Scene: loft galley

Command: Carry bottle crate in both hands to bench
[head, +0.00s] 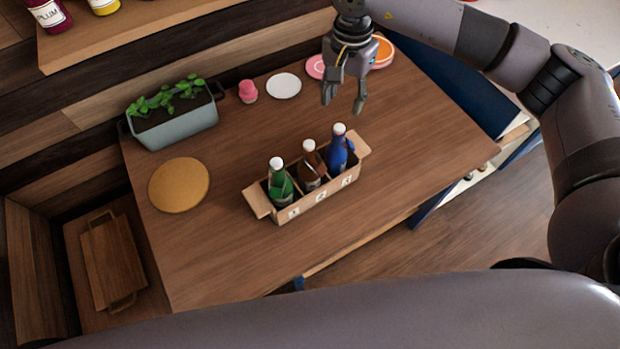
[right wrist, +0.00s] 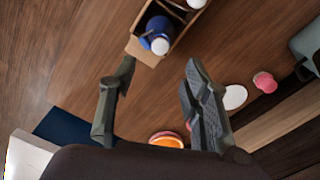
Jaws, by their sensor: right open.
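The bottle crate (head: 318,198) stands on the wooden counter (head: 400,130), with a flap at each end. It holds a green bottle (head: 279,183), a brown bottle (head: 311,168) and a blue bottle (head: 338,150), all upright with white caps. My right gripper (head: 344,102) is open and empty, apart from the crate, behind its right end. In the right wrist view the crate's near flap (right wrist: 144,52) and the blue bottle (right wrist: 159,28) lie beyond the open fingers (right wrist: 158,85). My left gripper is not in view.
A planter (head: 175,124), pink cupcake-like item (head: 248,91), white plate (head: 284,86) and round cork mat (head: 179,185) stand on the counter. Pink and orange discs (head: 383,50) lie behind my right gripper. A wooden tray (head: 113,262) sits at lower left. The counter right of the crate is clear.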

